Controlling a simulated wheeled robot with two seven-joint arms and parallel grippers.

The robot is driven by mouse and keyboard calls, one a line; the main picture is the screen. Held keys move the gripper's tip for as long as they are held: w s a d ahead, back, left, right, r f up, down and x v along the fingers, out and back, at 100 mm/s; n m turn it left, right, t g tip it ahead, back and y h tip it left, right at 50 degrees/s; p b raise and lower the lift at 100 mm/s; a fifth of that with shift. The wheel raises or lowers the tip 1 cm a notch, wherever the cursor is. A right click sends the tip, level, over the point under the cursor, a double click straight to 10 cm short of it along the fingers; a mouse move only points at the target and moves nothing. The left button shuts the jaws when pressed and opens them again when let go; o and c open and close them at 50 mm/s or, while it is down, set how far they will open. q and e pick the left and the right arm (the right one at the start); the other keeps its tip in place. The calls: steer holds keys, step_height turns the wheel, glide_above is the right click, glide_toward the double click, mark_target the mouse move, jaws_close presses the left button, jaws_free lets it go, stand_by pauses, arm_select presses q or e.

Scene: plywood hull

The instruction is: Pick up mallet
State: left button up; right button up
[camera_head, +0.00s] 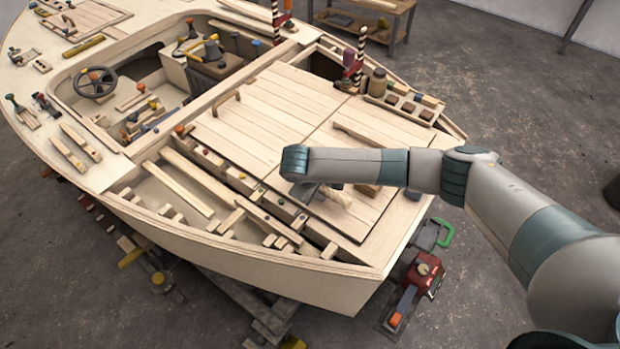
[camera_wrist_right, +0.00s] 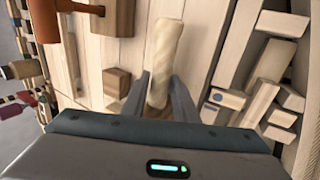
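A pale, turned wooden cylinder (camera_wrist_right: 167,50), which I take for the mallet, lies at my right gripper in the right wrist view. It also shows in the head view (camera_head: 337,197), over the plank hatch near the hull's edge. My right gripper's (camera_wrist_right: 162,82) two grey fingers stand on either side of its lower end, close to it. A browner part shows between the fingers. I cannot tell whether the fingers press on it. In the head view my right gripper (camera_head: 308,190) points down at the hatch, partly hidden by its own wrist. My left gripper is out of view.
A brown block (camera_wrist_right: 118,84) lies beside the cylinder. An orange-brown handled piece (camera_wrist_right: 45,20) is at the upper left of the wrist view. A slotted rail (camera_head: 240,180) and loose battens lie left of the gripper. A red tool (camera_head: 424,272) is below the hull.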

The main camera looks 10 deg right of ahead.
mark_target(323, 186)
steer(key=shift+w+f, duration=0.15)
steer(key=shift+f, duration=0.15)
steer(key=shift+c, duration=0.5)
jaws_close()
steer(key=shift+r, duration=0.15)
steer(key=shift+r+b, duration=0.45)
steer(key=shift+r, duration=0.15)
step_height(323, 186, up, 2)
steer(key=shift+r+b, duration=0.15)
steer(key=shift+b, duration=0.4)
steer(key=s+d+r+b, duration=0.3)
steer(key=s+d+r, duration=0.2)
steer(key=d, duration=0.5)
step_height(323, 186, up, 2)
steer(key=shift+s+d+r, duration=0.15)
steer(key=shift+s+d, duration=0.05)
steer(key=shift+d, duration=0.05)
